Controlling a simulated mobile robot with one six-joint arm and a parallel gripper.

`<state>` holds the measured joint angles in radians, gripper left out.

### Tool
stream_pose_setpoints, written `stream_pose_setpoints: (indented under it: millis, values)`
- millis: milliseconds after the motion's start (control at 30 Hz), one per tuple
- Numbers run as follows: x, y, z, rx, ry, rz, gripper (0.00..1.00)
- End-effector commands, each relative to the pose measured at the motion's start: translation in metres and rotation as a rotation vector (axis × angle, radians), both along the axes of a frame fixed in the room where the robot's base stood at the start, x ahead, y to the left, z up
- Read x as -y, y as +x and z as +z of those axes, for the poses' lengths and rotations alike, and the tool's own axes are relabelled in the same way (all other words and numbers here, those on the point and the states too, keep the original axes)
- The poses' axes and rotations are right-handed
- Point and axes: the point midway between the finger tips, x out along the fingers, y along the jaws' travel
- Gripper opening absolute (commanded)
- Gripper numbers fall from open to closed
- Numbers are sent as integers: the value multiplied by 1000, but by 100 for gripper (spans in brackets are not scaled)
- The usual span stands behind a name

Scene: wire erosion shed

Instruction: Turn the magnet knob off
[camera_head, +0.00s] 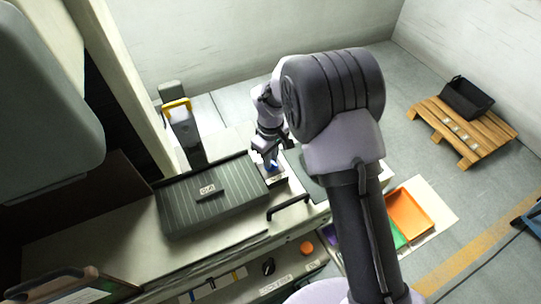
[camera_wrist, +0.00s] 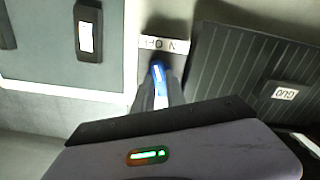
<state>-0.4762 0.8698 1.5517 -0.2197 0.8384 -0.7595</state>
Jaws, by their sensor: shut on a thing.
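The blue magnet knob (camera_head: 271,166) sits on a small block beside the dark ribbed plate (camera_head: 230,205) on the bench. It also shows in the wrist view (camera_wrist: 158,76), between the fingers of my gripper (camera_wrist: 160,88). My gripper is shut on the knob, with one finger on each side. A white label strip (camera_wrist: 176,45) with dark lettering, upside down in the wrist view, lies just beyond the knob. The lettering is only partly readable, and the knob's exact setting is hard to tell.
A black handle (camera_head: 288,207) stands near the bench's front edge. A yellow-topped grey post (camera_head: 180,118) stands behind the ribbed plate. Orange and green bins (camera_head: 410,214) lie on the floor at right. A pallet (camera_head: 430,112) with a black crate (camera_head: 467,98) stands farther off.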

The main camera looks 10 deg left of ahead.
Motion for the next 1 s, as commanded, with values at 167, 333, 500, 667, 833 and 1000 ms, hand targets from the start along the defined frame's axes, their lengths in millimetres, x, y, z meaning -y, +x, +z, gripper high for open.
stream_pose_setpoints:
  millis: [167,333,500,667,833,1000]
  values:
    - [0,0,2,0,0,144,0]
    - [0,1,2,1,0,262,0]
    - [0,1,1,2,1,347,0]
    - [0,1,1,2,1,398,0]
    - [0,1,1,2,1,425,0]
    - [0,1,1,2,1,432,0]
